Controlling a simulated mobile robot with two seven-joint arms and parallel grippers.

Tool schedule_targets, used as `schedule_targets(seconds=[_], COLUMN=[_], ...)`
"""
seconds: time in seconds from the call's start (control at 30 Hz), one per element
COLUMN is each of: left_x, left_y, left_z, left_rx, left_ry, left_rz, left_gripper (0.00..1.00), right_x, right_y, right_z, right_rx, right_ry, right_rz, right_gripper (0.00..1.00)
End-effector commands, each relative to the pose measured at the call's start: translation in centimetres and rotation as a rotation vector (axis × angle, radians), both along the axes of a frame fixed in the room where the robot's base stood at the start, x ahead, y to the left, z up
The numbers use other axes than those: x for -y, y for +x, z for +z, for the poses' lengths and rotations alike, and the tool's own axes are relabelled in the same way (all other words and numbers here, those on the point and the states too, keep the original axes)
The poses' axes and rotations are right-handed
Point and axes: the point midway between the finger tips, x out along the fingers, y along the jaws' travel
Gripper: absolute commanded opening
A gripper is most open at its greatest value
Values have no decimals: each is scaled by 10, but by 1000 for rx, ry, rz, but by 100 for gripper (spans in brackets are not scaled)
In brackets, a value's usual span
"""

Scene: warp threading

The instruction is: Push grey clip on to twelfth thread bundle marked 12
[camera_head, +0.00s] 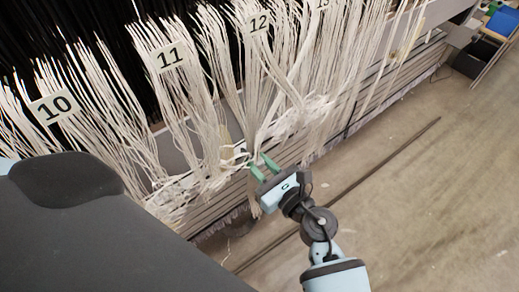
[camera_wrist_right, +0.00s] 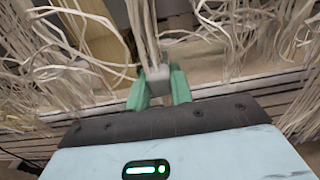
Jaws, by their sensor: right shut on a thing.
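The thread bundle marked 12 (camera_head: 258,95) hangs as long off-white strands below its white number tag (camera_head: 258,22). My right gripper (camera_head: 262,165) is at the lower part of this bundle, its green fingers pointing up toward the threads. In the right wrist view, the green fingers (camera_wrist_right: 158,88) are shut on a small grey clip (camera_wrist_right: 158,73). A narrow strand bundle (camera_wrist_right: 148,35) runs down to the clip between the fingertips. I cannot tell whether the threads are fully inside the clip. My left gripper is out of view.
Bundles marked 11 (camera_head: 172,58) and 10 (camera_head: 54,107) hang to the left, and one marked 13 hangs to the right. Loose strands surround the gripper. A long dark bar (camera_head: 345,190) lies on the otherwise open floor. Blue bins (camera_head: 503,22) stand at upper right.

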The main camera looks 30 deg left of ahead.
Motion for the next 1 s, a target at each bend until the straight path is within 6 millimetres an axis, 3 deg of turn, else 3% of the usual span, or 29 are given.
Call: schedule_targets(seconds=[0.27, 0.3, 0.5, 0.67, 0.83, 1.0], left_x=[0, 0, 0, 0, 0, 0], left_y=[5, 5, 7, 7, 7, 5], left_z=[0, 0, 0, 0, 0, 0], left_rx=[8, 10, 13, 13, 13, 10], left_ry=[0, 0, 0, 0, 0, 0], left_rz=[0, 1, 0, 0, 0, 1], left_gripper=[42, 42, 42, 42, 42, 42], right_x=[-1, -1, -1, -1, 0, 0], right_y=[0, 0, 0, 0, 0, 0], right_z=[1, 1, 1, 1, 0, 0], right_rx=[1, 1, 1, 1, 1, 1], right_ry=[1, 1, 1, 0, 0, 0], right_rz=[1, 1, 0, 0, 0, 0], right_gripper=[8, 24, 48, 48, 66, 66])
